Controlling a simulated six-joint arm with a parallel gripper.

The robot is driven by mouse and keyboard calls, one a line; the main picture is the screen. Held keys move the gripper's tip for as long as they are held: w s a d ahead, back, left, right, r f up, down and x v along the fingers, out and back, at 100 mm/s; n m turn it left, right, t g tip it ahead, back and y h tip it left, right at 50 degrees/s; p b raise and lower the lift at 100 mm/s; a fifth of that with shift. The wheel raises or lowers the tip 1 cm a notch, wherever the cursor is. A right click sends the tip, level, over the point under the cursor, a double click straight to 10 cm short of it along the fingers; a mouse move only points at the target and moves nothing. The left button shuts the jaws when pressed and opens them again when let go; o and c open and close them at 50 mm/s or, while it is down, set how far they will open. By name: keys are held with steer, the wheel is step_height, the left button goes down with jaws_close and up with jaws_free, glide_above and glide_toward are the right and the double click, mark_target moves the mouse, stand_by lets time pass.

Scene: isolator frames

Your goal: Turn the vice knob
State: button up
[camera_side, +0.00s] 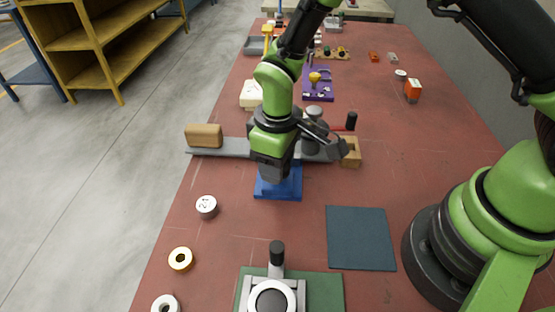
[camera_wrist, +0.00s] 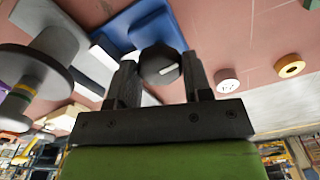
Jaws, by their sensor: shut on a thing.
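The vice knob (camera_wrist: 160,66) is black and faceted, with a white mark on its face, in the wrist view. It sits between the two fingers of my gripper (camera_wrist: 159,72), which is shut on it. The vice's blue base (camera_side: 278,188) stands on the red table in the side view, below my gripper (camera_side: 270,174). The blue body also shows behind the knob in the wrist view (camera_wrist: 150,24). In the side view my gripper and wrist hide the knob and most of the vice.
A grey bar with a wooden block (camera_side: 204,135) lies just behind. A white cylinder (camera_side: 207,206) and a yellow ring (camera_side: 181,259) stand near the left edge. A dark square mat (camera_side: 360,238) lies right front. A green-based fixture (camera_side: 325,290) stands at the front.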

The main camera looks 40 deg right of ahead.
steer(key=shift+m, duration=0.5)
steer(key=o, duration=0.9)
steer(key=shift+r, duration=0.1)
step_height(320, 180, up, 10)
steer(key=shift+f, duration=0.1)
